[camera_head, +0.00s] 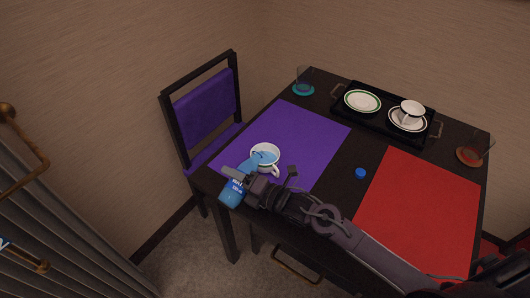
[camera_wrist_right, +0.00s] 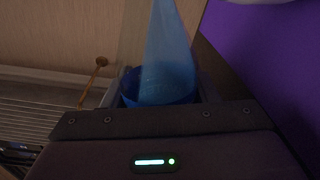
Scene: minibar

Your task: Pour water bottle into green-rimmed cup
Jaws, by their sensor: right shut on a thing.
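The white cup (camera_head: 274,168) with a dark green rim stands upright on the purple mat (camera_head: 312,135), near its front left. Blue shows inside the cup; I cannot tell water from bottle neck there. My right gripper (camera_head: 241,181) is shut on the blue water bottle (camera_head: 233,193), just left of and in front of the cup. The bottle is tilted, its narrow end up at the cup's rim and its wide base lower left, beyond the table edge. The right wrist view shows the translucent blue bottle (camera_wrist_right: 168,65) beyond the gripper body. My left gripper is out of view.
A blue cap (camera_head: 360,173) lies on the table between the purple and red mats (camera_head: 420,210). A black tray (camera_head: 382,123) at the back holds a green-rimmed saucer (camera_head: 362,101) and another cup (camera_head: 412,109). Glasses stand at the back left (camera_head: 304,80) and right (camera_head: 473,152). A purple chair (camera_head: 205,108) adjoins the table.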

